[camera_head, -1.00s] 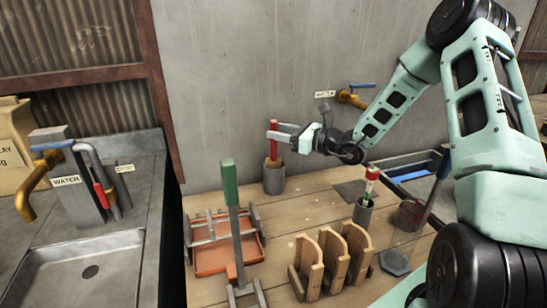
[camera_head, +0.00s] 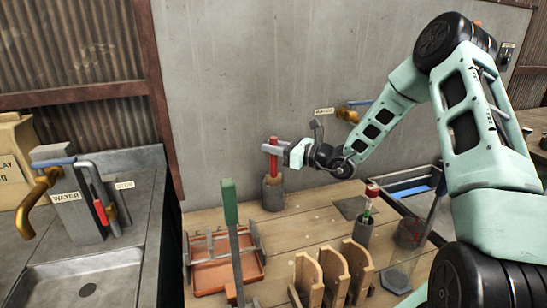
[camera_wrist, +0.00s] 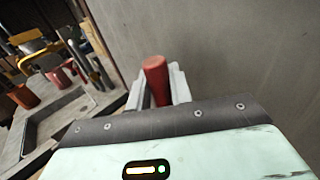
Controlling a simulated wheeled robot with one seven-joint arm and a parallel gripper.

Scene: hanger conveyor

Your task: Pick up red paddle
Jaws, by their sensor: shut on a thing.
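The red paddle (camera_head: 273,160) stands upright by the wall, its red handle on top and its lower part down in a grey cylindrical holder (camera_head: 273,195) on the wooden table. My gripper (camera_head: 272,149) reaches it from the right and is shut on the red handle. In the wrist view, the red paddle (camera_wrist: 156,75) sits between the two grey fingers of my gripper (camera_wrist: 160,88). The lower end of the paddle is hidden in the holder in the head view and behind my gripper in the wrist view.
A green-handled tool (camera_head: 230,205) stands upright in front, near an orange tray (camera_head: 222,276). Wooden slotted racks (camera_head: 335,275) and a cup with a red-capped tool (camera_head: 366,215) are to the right. A sink (camera_head: 85,285) is at the left. The wall is close behind.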

